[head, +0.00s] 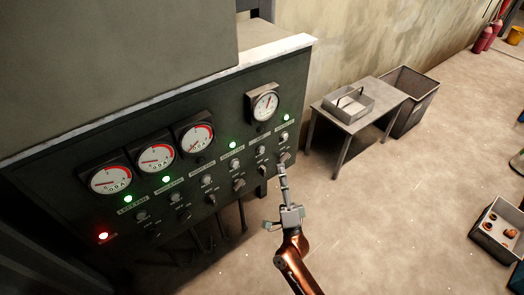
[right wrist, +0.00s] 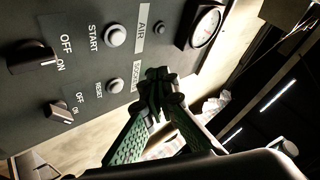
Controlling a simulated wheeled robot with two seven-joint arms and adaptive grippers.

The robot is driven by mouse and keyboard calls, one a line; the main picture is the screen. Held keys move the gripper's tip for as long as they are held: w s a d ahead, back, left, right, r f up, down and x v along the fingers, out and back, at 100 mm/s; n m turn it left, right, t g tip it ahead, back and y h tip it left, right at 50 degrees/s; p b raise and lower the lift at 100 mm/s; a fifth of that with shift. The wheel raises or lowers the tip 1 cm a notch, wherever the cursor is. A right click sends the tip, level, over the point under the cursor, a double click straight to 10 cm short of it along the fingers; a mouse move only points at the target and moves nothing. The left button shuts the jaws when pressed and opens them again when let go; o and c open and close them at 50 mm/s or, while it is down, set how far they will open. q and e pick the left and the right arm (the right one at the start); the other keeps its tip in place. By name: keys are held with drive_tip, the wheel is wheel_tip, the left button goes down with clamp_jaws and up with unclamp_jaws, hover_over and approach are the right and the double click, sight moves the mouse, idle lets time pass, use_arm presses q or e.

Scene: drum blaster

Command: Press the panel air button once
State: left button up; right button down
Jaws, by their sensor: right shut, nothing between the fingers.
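The dark control panel (head: 228,165) fills the left of the head view. The AIR column is second from its right end, with a white round START button (right wrist: 115,36) beside the AIR label (right wrist: 150,27). That button shows small in the head view (head: 260,150), below the single gauge. My right gripper (head: 282,166) is shut and empty in front of the panel's rightmost column. In the right wrist view its closed fingertips (right wrist: 158,78) are near the neighbouring column's label, to one side of the AIR button. Contact with the panel cannot be told. My left gripper is not in view.
A RESET button (right wrist: 115,86) and rotary switches (right wrist: 35,57) sit close to the AIR button. Several green lamps and a red lamp (head: 103,236) are lit. A small table (head: 365,110) with a tray stands right of the panel, beside a dark bin (head: 415,95). The floor in front is open.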

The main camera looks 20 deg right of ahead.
sight(261, 149)
drive_tip(key=w+a+b, duration=0.1)
drive_tip(key=w+a, duration=0.1)
drive_tip(key=w, duration=0.4)
drive_tip(key=shift+a, duration=0.15)
drive_tip(key=shift+w, duration=0.1)
idle(0.4)
idle(0.8)
drive_tip(key=shift+w, duration=0.15)
drive_tip(key=shift+w+a, duration=0.15)
drive_tip(key=shift+w, duration=0.1)
